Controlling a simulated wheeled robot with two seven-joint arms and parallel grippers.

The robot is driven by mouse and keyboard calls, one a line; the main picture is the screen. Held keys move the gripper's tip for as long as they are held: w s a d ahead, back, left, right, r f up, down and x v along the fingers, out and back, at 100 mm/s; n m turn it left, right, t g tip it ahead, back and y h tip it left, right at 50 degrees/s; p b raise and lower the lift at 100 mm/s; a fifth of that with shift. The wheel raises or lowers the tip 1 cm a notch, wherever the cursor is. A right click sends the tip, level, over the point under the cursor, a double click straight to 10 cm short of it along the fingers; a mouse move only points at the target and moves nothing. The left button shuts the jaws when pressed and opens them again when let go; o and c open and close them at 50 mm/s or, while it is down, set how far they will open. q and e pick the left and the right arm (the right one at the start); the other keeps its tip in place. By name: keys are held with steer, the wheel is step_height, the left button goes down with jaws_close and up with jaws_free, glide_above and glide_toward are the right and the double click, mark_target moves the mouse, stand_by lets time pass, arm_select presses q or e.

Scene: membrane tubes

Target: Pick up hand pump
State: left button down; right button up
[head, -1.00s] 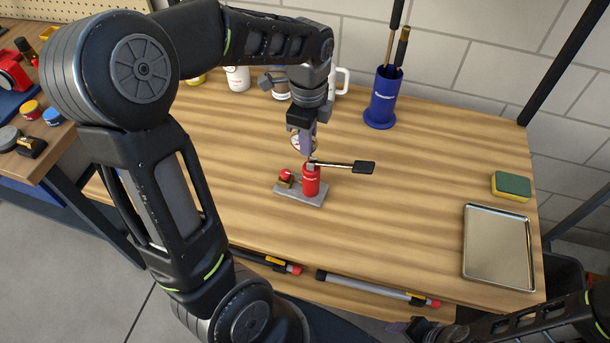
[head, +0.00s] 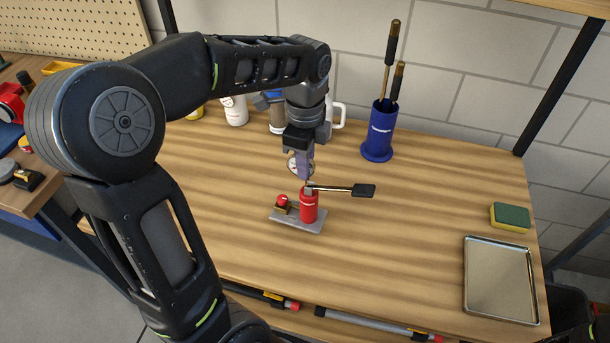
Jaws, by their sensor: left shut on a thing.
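The hand pump has a red cylinder (head: 309,208), a grey base plate (head: 297,224), a small red knob and a black-ended lever (head: 362,190) pointing right. It stands upright around the middle of the wooden table. My left gripper (head: 306,180) comes down from above and is shut at the top of the red cylinder, by the lever's pivot. The exact contact is small and partly hidden by the fingers. I cannot tell whether the base plate touches the table. My right gripper is out of view.
A blue holder (head: 378,140) with long-handled tools stands at the back. Bottles and a white mug (head: 338,114) stand behind my left gripper. A green and yellow sponge (head: 510,217) and a metal tray (head: 499,280) lie at the right. The table between pump and tray is clear.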

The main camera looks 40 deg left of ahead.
arm_select(q)
step_height(320, 180, up, 7)
steer(key=shift+f, duration=0.2)
stand_by(0.6)
